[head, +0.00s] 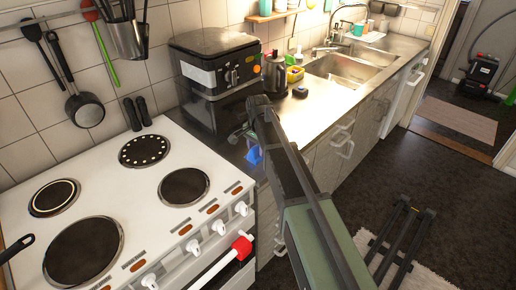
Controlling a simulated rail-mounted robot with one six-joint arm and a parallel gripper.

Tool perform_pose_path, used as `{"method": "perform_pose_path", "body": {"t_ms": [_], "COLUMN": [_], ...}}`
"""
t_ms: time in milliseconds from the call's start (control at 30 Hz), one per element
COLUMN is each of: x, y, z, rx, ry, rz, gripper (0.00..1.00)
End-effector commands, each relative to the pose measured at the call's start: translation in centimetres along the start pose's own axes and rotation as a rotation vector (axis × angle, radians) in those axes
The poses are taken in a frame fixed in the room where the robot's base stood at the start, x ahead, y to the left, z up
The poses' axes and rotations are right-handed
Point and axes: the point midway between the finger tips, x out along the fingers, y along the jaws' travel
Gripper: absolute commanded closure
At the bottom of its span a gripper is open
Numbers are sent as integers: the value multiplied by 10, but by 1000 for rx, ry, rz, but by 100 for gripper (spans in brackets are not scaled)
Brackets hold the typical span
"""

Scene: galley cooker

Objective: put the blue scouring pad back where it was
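A small bright blue piece (253,156), which looks like the blue scouring pad, shows at the counter's front edge, just right of the cooker. My gripper (244,137) is directly above and beside it, at the end of my green and black arm. The arm hides part of this spot. I cannot tell whether the fingers are closed on the pad or whether the pad touches the counter.
The white cooker (150,215) with several hotplates is at left. A black air fryer (212,70), kettle (275,75) and yellow tub (295,74) stand along the counter before the sink (345,69). A small dark item (300,91) lies on clear steel worktop.

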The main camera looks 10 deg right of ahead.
Motion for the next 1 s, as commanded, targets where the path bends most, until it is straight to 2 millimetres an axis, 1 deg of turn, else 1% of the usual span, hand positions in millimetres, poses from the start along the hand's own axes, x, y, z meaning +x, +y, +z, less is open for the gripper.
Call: {"method": "perform_pose_path", "body": {"t_ms": [267,367,467,567,700,800,900,1000], "x": [-1,-8,-25,-50,-89,-112,-125,-127], "y": [0,0,0,0,0,0,0,0], "z": [0,0,0,0,0,0,0,0], "rx": [0,0,0,0,0,0,0,0], "ry": [0,0,0,0,0,0,0,0], "rz": [0,0,0,0,0,0,0,0], "gripper": [46,46,46,46,46,46,46,46]}}
